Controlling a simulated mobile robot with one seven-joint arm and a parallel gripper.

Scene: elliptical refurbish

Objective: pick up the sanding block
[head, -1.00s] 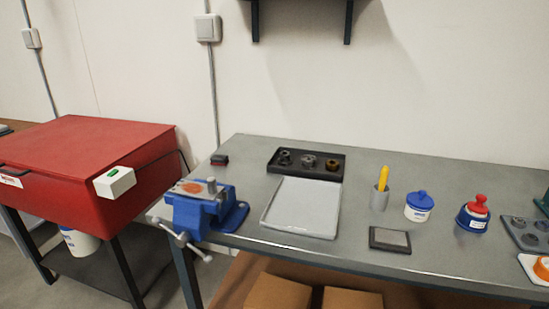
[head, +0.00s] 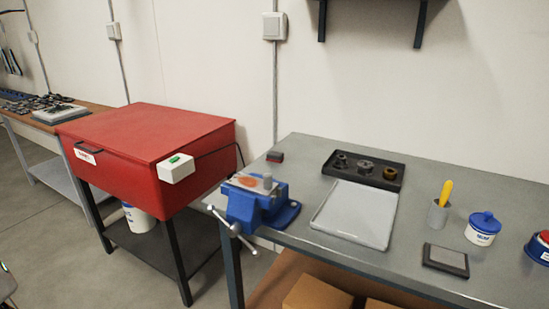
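A small block (head: 275,156), dark on top with a reddish side, lies at the back left corner of the grey workbench (head: 310,160). It looks like the sanding block, though it is small in view. It lies behind the blue vise (head: 262,203) and to the left of the black parts tray (head: 362,171). Its near side is not covered by anything. My gripper is not in view.
A red cabinet (head: 150,140) on dark legs stands left of the workbench, with a gap between. An empty pale tray (head: 355,213), a dark-framed pad (head: 445,260), a grey cup (head: 437,214) and a blue-lidded jar (head: 482,229) occupy the bench. Floor shows at left.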

